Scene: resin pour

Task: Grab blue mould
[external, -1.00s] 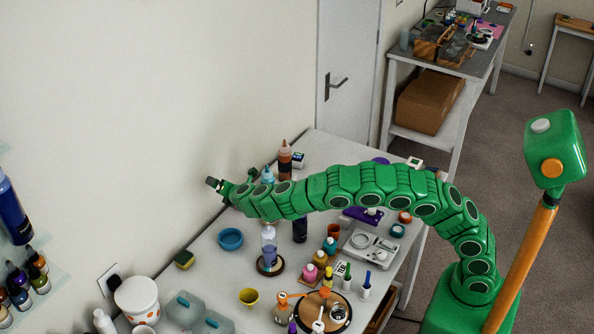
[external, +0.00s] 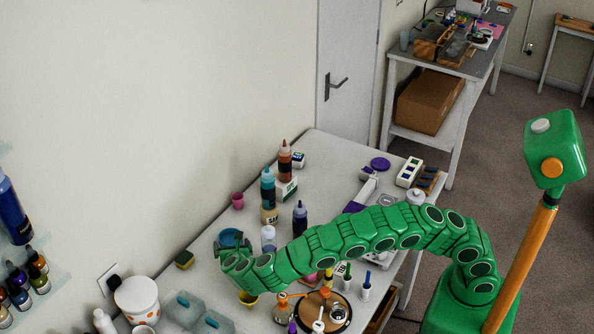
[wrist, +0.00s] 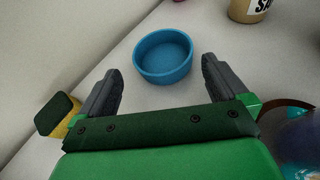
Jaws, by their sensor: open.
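The blue mould (wrist: 163,55) is a shallow round blue dish on the table. In the wrist view it lies just ahead of my gripper (wrist: 160,85), roughly centred between the two dark fingers. The fingers are spread apart and nothing is held between them. In the external view the blue mould (external: 228,237) shows partly behind my gripper (external: 236,243), which covers some of it. I cannot tell whether a finger touches it.
A yellow and dark green sponge (wrist: 58,115) lies left of my gripper. A jar (wrist: 248,9) stands at the upper right. Bottles (external: 268,187) and a pink cup (external: 238,200) stand farther back. The wall borders the table's left side.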

